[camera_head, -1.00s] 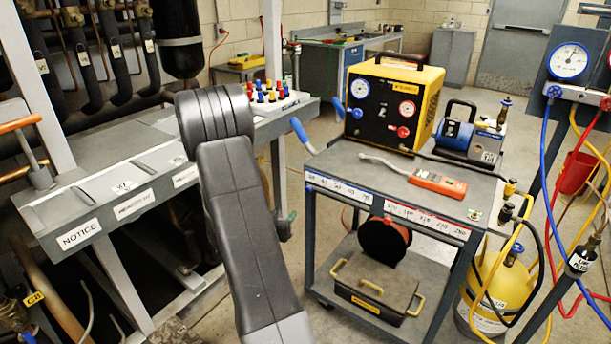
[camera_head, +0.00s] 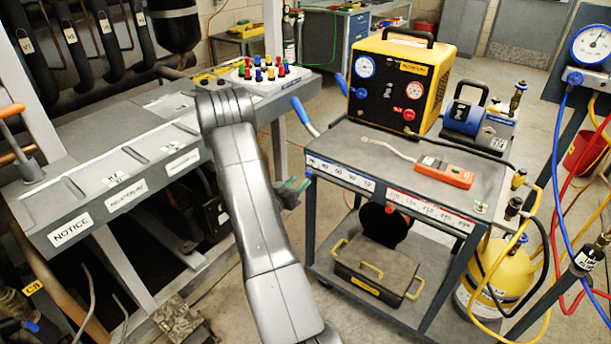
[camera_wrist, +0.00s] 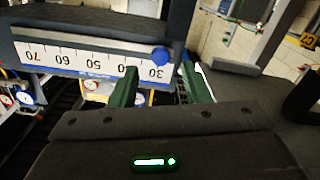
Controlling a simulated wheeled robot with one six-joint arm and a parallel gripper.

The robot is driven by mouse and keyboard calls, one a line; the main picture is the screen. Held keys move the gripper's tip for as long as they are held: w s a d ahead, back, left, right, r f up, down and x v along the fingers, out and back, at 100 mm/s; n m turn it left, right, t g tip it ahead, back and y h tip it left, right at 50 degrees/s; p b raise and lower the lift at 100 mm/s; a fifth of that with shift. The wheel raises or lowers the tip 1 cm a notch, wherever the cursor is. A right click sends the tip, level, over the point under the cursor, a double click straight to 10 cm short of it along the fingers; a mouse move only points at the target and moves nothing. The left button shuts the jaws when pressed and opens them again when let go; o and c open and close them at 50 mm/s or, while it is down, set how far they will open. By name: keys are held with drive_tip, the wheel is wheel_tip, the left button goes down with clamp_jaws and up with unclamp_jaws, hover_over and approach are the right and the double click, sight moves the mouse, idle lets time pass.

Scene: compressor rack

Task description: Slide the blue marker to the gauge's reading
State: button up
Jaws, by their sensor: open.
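The blue marker (camera_wrist: 160,56) is a round knob on a white scale strip (camera_wrist: 85,62) in the wrist view, which shows upside down. It sits beside the 30, at the low end of the visible numbers. The strip is on the cart's front edge, also in the head view (camera_head: 342,174). My gripper (camera_wrist: 158,68) is open, its green fingers apart, with the knob just beyond and between the tips. In the head view it (camera_head: 297,186) is by the cart's left corner. A blue gauge (camera_head: 365,67) is on the yellow-black unit; its needle is too small to read.
A red-marked strip (camera_head: 435,212) with a red knob (camera_head: 389,193) continues along the cart edge. A blue handle (camera_head: 304,115) rises at the cart's left corner. A grey bench (camera_head: 110,185) stands left. Another blue gauge (camera_head: 591,45) hangs on a stand at right.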

sight(307, 174)
drive_tip(key=x, duration=0.5)
clamp_jaws()
